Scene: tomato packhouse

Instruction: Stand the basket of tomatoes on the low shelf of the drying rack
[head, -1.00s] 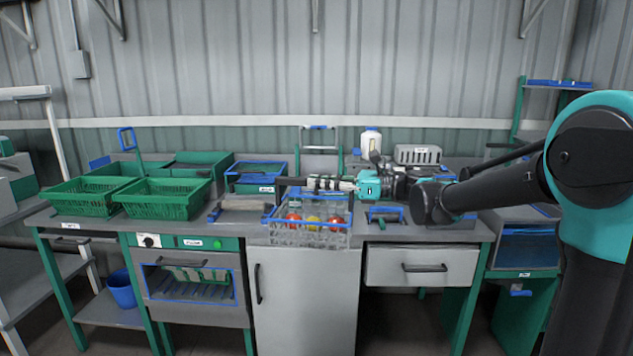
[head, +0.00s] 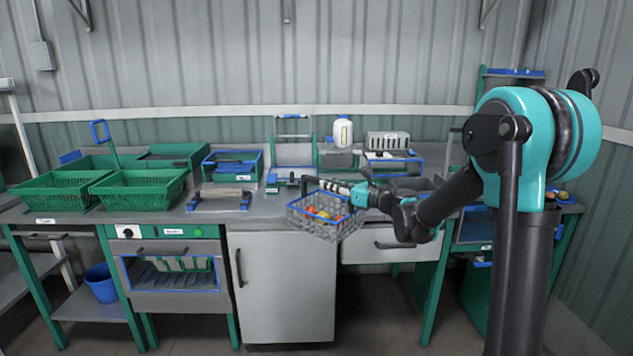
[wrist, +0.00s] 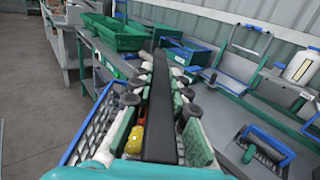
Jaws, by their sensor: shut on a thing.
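The basket of tomatoes (head: 338,232) is a grey wire basket with a blue rim, with red, orange and yellow tomatoes inside. It hangs from my gripper (head: 342,187), in front of the counter edge and tilted a little. In the wrist view my gripper (wrist: 158,95) is shut on the basket's dark handle bar, and the blue basket rim (wrist: 85,135) shows below left. A green-posted rack with a blue top shelf (head: 515,73) stands at the right, partly hidden by my arm. It looks like the drying rack; its low shelf is not clearly visible.
Green crates (head: 140,190) fill the left of the counter (head: 268,208). A blue bucket (head: 101,283) sits below. Open floor lies in front.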

